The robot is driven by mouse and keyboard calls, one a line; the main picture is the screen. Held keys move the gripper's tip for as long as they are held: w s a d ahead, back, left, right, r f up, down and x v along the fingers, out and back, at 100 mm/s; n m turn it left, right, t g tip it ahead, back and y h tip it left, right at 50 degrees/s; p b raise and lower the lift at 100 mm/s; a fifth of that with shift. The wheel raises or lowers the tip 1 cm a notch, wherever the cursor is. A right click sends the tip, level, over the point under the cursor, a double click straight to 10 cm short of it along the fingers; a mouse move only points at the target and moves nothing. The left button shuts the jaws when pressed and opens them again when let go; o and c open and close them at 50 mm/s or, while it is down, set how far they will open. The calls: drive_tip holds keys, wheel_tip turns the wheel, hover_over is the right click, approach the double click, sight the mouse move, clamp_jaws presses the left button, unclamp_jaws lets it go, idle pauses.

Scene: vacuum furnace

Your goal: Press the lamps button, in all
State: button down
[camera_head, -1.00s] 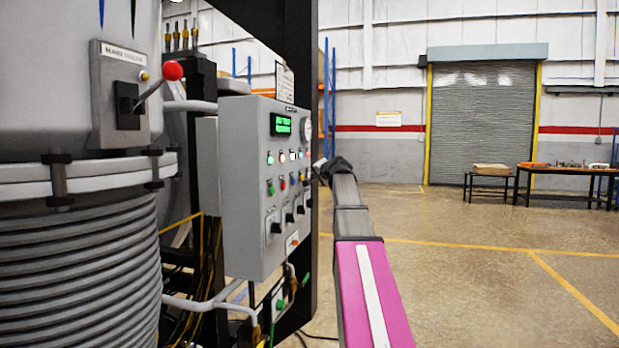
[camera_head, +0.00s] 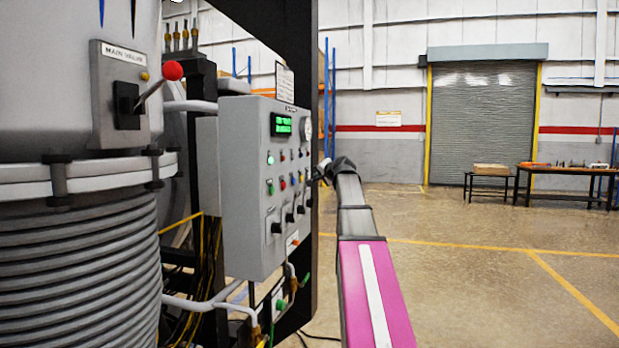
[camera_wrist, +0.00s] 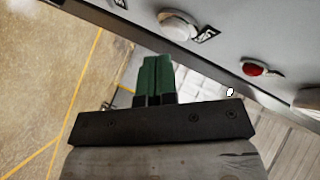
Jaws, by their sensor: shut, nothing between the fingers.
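The grey control panel (camera_head: 240,190) stands left of my arm in the head view, with a lit green display, small lamps, buttons and knobs. In the wrist view, the panel face (camera_wrist: 243,28) fills the upper right. It carries a whitish round button (camera_wrist: 178,25) beside a small label (camera_wrist: 207,34) that I cannot read surely; it may be the lamps button. My gripper (camera_wrist: 157,60) has its two green fingers shut together, empty, a little apart from that button in the picture. In the head view its fingertips are hard to make out beside the panel's right edge.
A red button (camera_wrist: 260,69) is on the same panel. A red-knobbed lever (camera_head: 172,71) sticks out from the furnace at left. Pipes and cables hang below the panel. The floor (camera_head: 470,260) to the right is open, with tables (camera_head: 565,170) far back.

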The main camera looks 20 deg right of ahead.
drive_tip(key=shift+d, duration=0.1)
drive_tip(key=shift+s+d, duration=0.7)
drive_tip(key=shift+d, duration=0.3)
drive_tip(key=shift+s+d, duration=0.7)
drive_tip(key=shift+d, duration=0.3)
